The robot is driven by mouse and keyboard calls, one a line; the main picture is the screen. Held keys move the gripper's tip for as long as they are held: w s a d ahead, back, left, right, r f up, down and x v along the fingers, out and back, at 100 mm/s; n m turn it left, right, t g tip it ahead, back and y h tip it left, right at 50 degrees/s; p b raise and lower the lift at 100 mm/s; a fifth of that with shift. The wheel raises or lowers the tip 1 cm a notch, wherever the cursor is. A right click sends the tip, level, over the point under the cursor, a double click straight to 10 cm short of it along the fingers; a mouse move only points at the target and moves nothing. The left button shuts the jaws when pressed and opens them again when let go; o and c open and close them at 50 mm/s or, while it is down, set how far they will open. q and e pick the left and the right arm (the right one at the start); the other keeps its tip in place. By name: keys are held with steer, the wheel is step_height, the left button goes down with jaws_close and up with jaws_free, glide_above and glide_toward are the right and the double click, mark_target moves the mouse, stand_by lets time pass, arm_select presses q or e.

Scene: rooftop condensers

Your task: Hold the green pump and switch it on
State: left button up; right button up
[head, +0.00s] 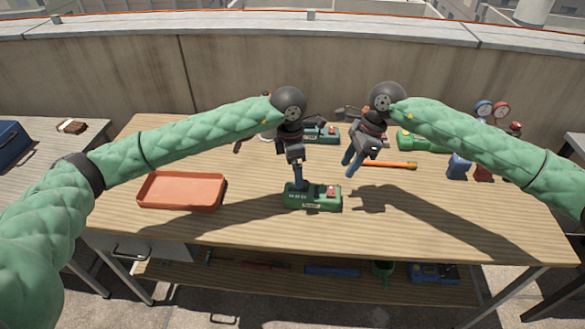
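A green pump (313,204) with a red switch (332,190) on its right part lies near the middle of the bench. My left gripper (299,186) points straight down, with its fingers at the top of the pump's left part. I cannot tell whether they are shut on it; the fingertips are partly lost against the pump. My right gripper (352,163) is tilted in the air behind and to the right of the pump, apart from it. Its two fingers show a gap with nothing between them.
A teal device (321,135) stands behind, and a green one (420,143) at the back right. An orange-handled tool (389,164) lies behind the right gripper. An orange tray (181,191) sits at left, gauges (492,108) at far right. The front right of the bench is clear.

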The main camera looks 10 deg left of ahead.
mark_target(292, 189)
arm_select(q)
steer(key=shift+s+a+f+m+y, duration=0.25)
steer(key=shift+s+f+m+y, duration=0.05)
steer(key=shift+f+y, duration=0.2)
steer(key=shift+f, duration=3.7)
steer(key=shift+c, duration=0.4)
